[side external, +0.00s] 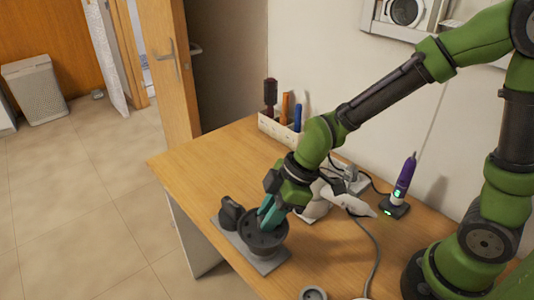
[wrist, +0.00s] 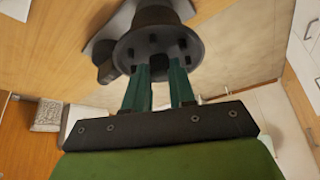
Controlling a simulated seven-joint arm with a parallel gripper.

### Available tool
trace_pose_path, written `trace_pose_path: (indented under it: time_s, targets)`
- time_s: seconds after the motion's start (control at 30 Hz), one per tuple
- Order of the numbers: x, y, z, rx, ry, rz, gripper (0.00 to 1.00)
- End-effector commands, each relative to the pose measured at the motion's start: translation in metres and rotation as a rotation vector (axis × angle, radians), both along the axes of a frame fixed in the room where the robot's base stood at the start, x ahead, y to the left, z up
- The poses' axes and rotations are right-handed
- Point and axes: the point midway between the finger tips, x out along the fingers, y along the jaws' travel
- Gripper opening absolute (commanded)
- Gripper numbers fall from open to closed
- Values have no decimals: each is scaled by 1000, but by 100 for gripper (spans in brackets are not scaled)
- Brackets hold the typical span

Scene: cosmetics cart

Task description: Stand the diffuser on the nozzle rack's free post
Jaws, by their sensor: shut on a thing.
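The diffuser (side external: 263,239) is a dark round bowl with holes, at the near end of the grey nozzle rack (side external: 269,264). It also shows at the top of the wrist view (wrist: 180,47), its holed face toward my gripper. My gripper (side external: 266,217) has its teal fingers shut on the diffuser; the fingertips (wrist: 160,72) meet its holed face. The diffuser is roughly upright over the rack plate. Its underside and any post below it are hidden, so I cannot tell whether it is seated. A smaller dark nozzle (side external: 231,211) stands at the rack's other end.
A white hair dryer (side external: 317,207) on a stand is just right of my gripper, its cable crossing the wooden top (side external: 215,160). A purple device (side external: 405,178) stands on a dark base further right. A brush holder (side external: 279,132) is at the back. The rack lies near the front edge.

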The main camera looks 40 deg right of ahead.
Motion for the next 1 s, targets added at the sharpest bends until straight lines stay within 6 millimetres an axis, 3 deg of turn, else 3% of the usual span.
trace_pose_path:
  time_s: [1.0]
  targets:
    - [0,0,-24,1,2,0,0]
